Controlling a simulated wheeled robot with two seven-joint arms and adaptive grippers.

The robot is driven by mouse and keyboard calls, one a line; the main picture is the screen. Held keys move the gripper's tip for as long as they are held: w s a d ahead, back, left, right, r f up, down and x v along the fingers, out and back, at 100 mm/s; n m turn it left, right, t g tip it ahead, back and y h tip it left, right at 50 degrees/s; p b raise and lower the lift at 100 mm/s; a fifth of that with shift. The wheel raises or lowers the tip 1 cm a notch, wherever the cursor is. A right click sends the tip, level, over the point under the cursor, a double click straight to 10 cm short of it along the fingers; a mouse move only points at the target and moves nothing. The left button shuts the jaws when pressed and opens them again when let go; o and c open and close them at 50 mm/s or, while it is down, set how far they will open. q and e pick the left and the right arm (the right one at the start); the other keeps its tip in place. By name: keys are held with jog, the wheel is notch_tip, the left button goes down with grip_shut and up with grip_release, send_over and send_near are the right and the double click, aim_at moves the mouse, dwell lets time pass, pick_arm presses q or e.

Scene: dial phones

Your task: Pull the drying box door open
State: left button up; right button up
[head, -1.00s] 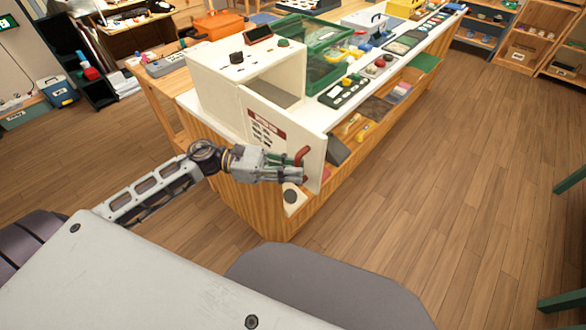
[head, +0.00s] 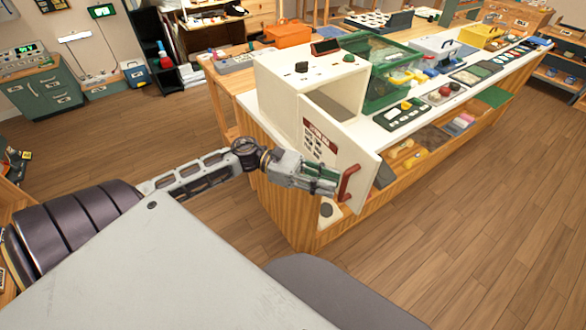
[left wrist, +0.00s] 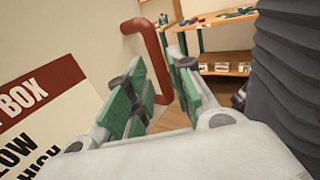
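The drying box (head: 312,75) is a white box on the counter's near end. Its white door (head: 328,140) stands well open, swung out toward me, and the box's inside shows. A red bar handle (head: 348,183) sits near the door's free edge. My left gripper (head: 334,186) is in front of the door, its fingertips just left of the handle. In the left wrist view the two green-padded fingers are apart, and the red handle (left wrist: 152,50) shows in line with the gap, seemingly just past the tips. Contact is not visible. My right gripper is not in view.
The counter (head: 283,195) stands under the box, with open shelves along its side. A green bin (head: 375,85) and a keypad device (head: 402,115) stand right of the box. The wooden floor (head: 470,220) on the right is clear.

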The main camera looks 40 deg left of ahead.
pick_arm(q)
jog(key=s+a, duration=0.1)
jog(key=a, duration=0.8)
jog(key=shift+s, duration=0.35)
jog(key=shift+a, duration=0.1)
dwell(0.3)
